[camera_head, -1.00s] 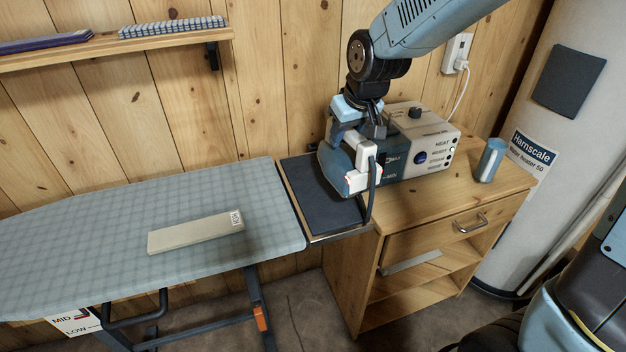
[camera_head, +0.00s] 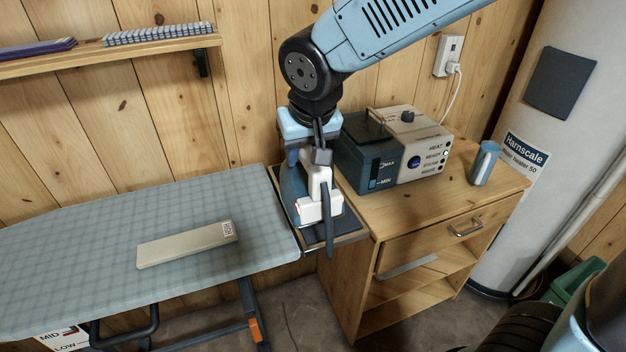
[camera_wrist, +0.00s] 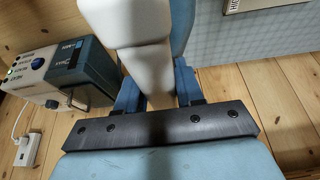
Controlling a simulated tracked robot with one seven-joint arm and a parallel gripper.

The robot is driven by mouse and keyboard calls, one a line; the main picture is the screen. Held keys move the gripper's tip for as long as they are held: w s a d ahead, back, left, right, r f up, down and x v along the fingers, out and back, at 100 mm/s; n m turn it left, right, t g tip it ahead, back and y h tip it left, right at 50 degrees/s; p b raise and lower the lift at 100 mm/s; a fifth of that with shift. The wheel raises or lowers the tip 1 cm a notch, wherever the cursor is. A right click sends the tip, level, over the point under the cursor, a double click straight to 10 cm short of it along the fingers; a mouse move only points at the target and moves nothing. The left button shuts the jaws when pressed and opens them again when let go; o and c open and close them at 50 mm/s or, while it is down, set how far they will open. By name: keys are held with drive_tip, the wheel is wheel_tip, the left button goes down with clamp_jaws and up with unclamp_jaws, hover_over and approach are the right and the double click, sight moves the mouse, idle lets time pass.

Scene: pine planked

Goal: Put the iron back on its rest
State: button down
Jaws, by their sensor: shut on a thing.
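The iron (camera_head: 318,195), with a white handle and blue-grey body, is over the dark rest plate (camera_head: 347,226) at the right end of the ironing board. My gripper (camera_head: 318,153) comes down from above and is shut on its handle. In the wrist view the white handle (camera_wrist: 142,45) lies between my blue fingers (camera_wrist: 158,95). The iron's nose points toward the wall and its heel toward the camera. It covers most of the plate; whether the sole touches it I cannot tell.
The ironing board (camera_head: 90,230) carries a beige block (camera_head: 187,245). Right of the rest, the steam station (camera_head: 395,150) stands on a wooden cabinet (camera_head: 420,205) with a blue cup (camera_head: 484,163). A shelf (camera_head: 110,48) hangs on the wall at upper left.

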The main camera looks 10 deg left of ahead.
drive_tip(key=w+f, duration=1.2)
drive_tip(key=w, duration=0.1)
drive_tip(key=shift+a+f, duration=0.25)
drive_tip(key=shift+f, duration=0.05)
drive_tip(key=c, duration=0.7)
unclamp_jaws()
drive_tip(key=shift+f, duration=0.1)
